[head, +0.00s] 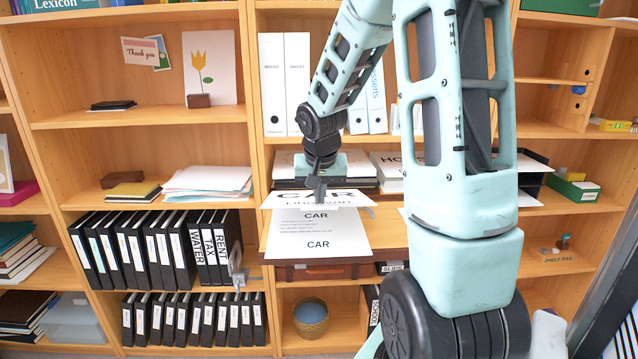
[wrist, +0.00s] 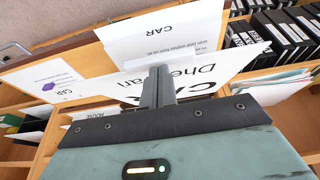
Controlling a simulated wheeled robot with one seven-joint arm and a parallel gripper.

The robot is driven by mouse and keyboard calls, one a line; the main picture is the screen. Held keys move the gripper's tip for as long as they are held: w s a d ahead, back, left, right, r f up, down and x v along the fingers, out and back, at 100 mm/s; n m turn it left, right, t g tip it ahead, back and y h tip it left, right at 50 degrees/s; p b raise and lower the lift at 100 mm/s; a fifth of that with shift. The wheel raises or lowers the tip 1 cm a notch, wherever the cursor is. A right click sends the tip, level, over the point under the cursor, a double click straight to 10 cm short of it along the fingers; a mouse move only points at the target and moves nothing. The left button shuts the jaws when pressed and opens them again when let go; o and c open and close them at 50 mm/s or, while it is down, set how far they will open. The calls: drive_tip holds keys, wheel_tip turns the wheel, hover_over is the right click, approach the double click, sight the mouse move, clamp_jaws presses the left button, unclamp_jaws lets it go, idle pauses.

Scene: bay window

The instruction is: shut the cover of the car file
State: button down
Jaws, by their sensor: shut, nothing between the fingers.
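The car file (head: 318,240) lies on the middle shelf, with white sheets marked CAR sticking out past the shelf's front edge. A white panel with large CAR lettering (head: 290,198) lies behind the front sheet. Which sheet is the cover, I cannot tell for certain. My gripper (head: 318,196) is shut and empty, fingers pointing down over that panel.
Other paper stacks (head: 385,160) lie behind and right of the file. Black binders (head: 155,245) fill the lower left shelf. A brown case (head: 320,270) is below the file's front sheet. A basket (head: 310,315) stands on the lower shelf. Room in front of the shelf looks free.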

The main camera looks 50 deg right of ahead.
drive_tip(key=f+b, duration=0.2)
drive_tip(key=a+f+b, duration=0.1)
drive_tip(key=shift+s+f+t+h+b, duration=0.2)
drive_tip(key=shift+s+t+h+b, duration=0.1)
drive_tip(key=shift+s+t+h, duration=0.1)
drive_tip(key=shift+r, duration=0.1)
wheel_tip(320, 180, up, 12)
drive_tip(key=p, duration=0.3)
hover_over(320, 208)
drive_tip(key=s+a, duration=0.4)
drive_tip(key=a, duration=0.1)
drive_tip(key=shift+s, duration=0.1)
